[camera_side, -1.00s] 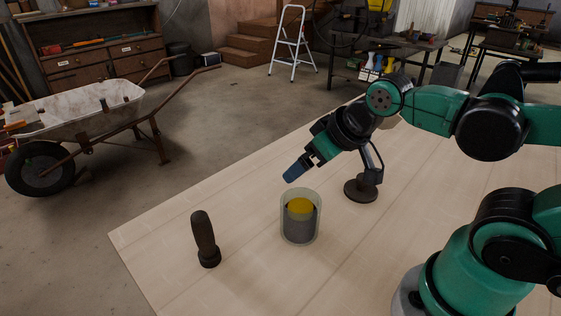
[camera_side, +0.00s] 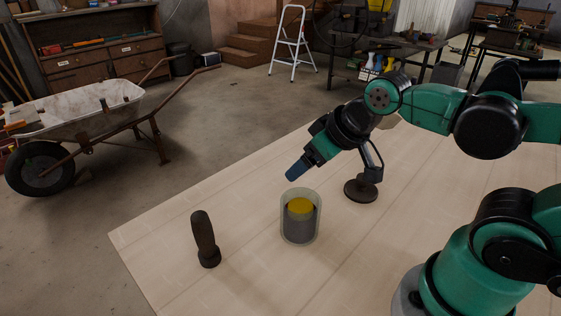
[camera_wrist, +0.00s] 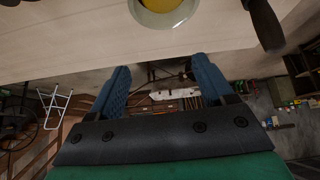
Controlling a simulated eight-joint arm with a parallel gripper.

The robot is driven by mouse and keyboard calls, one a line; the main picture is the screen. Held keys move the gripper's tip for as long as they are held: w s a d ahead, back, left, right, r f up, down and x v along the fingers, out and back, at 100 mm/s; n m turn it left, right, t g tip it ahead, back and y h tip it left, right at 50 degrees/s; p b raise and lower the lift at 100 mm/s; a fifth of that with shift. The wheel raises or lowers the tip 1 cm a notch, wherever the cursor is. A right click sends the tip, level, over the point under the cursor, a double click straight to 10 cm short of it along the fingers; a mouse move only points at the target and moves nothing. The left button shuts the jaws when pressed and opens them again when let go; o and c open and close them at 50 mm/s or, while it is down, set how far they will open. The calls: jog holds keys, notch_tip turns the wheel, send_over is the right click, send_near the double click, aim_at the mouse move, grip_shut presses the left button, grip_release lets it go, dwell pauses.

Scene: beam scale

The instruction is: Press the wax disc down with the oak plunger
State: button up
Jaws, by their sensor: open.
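The oak plunger (camera_side: 204,238) is a dark, thick-handled piece standing nearly upright on the pale table, left of the clear cylinder (camera_side: 287,222). It also shows at the top right of the wrist view (camera_wrist: 265,27). The yellow wax disc (camera_side: 300,206) lies inside the cylinder, on top of a dark grey filling (camera_side: 299,229). In the wrist view the disc (camera_wrist: 160,17) shows partly at the top edge. My gripper (camera_side: 291,175) is tilted down above and just behind the cylinder, apart from it. Its blue fingers (camera_wrist: 159,75) are spread and empty.
A dark round-based stand (camera_side: 361,190) is right of the cylinder, below my wrist; its upper part is partly hidden. The pale table (camera_side: 250,275) is clear around the plunger and at the front. A wheelbarrow (camera_side: 75,115) stands on the floor beyond.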

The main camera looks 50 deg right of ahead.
aim_at(198, 214)
jog(key=w+a+n, duration=0.1)
jog(key=n, duration=0.1)
jog(key=a+r+n+g, duration=0.1)
jog(key=n, duration=0.2)
jog(key=w+a+n, duration=0.1)
jog(key=n, duration=0.2)
jog(key=shift+w+a+r+g+y, duration=0.2)
jog(key=shift+w+a+g+y, duration=0.15)
jog(key=shift+g+y, duration=0.05)
jog(key=w+a+f+n+g, duration=0.1)
jog(key=a+n, duration=0.3)
jog(key=n, duration=0.3)
jog(key=w+a+f+n+g, duration=0.1)
jog(key=a+n, duration=0.3)
jog(key=n, duration=0.4)
jog(key=w+a+f+n+g, duration=0.1)
jog(key=w+a+n+g, duration=0.1)
jog(key=n, duration=0.6)
jog(key=shift+w+a+f+g+h, duration=0.1)
jog(key=shift+w+a+g+h, duration=0.15)
jog(key=shift+a, duration=0.3)
jog(key=shift+w+a+f+g+h, duration=0.15)
jog(key=shift+a+g, duration=0.1)
jog(key=shift+a, duration=0.25)
jog(key=shift+a+f+n, duration=0.1)
jog(key=shift+a+n, duration=0.1)
jog(key=shift+n, duration=0.3)
jog(key=shift+a+f, duration=0.1)
jog(key=shift+f, duration=2.7)
grip_shut()
